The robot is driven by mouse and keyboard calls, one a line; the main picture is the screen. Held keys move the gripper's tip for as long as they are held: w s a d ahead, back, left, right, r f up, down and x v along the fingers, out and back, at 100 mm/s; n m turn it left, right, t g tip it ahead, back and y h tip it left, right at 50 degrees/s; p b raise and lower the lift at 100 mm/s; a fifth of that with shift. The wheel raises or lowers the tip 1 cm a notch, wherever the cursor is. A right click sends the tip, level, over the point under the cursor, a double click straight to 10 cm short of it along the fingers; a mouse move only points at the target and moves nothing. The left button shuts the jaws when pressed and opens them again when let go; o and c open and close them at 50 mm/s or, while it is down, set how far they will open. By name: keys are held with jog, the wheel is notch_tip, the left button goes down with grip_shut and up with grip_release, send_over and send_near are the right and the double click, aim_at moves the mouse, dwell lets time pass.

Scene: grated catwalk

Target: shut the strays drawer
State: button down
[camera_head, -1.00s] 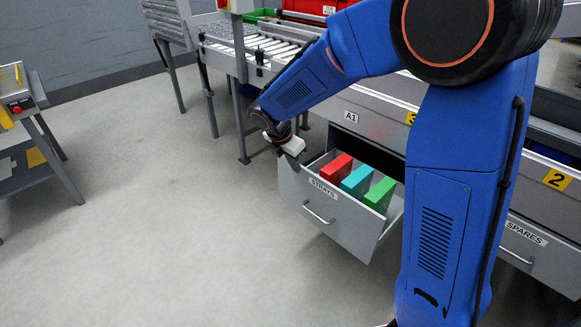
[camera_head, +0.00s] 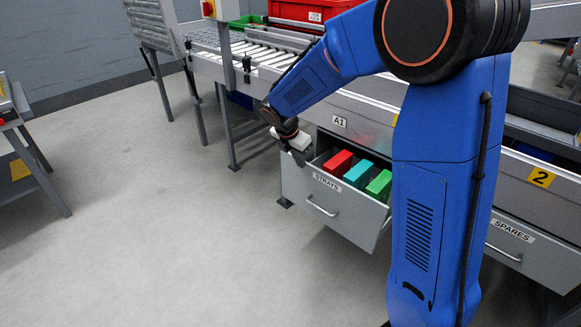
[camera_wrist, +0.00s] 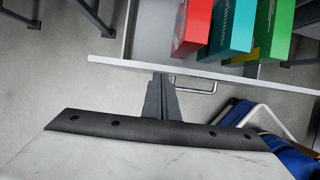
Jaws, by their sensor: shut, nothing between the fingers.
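The strays drawer (camera_head: 350,219) is grey, labelled STRAYS, and stands pulled open beneath the A1 bench front. Its bar handle (camera_head: 321,206) is on the front panel and also shows in the wrist view (camera_wrist: 196,88). Inside lie a red box (camera_head: 338,162), a teal box (camera_head: 358,173) and a green box (camera_head: 379,184). My gripper (camera_head: 300,158) is shut and empty at the drawer's left front corner. In the wrist view my shut fingers (camera_wrist: 160,85) point at the front panel's top edge (camera_wrist: 180,70), left of the handle. I cannot tell whether they touch it.
A closed SPARES drawer (camera_head: 500,250) is at the right. A roller conveyor (camera_head: 265,60) with a red crate (camera_head: 305,10) is behind. A small stand (camera_head: 30,150) is at the far left. The floor (camera_head: 150,240) in front is clear.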

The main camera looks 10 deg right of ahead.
jog(key=w+d, duration=0.4)
jog(key=d, duration=0.1)
jog(key=w+d, duration=0.4)
jog(key=d, duration=0.2)
jog(key=w+d, duration=0.4)
jog(key=d, duration=0.2)
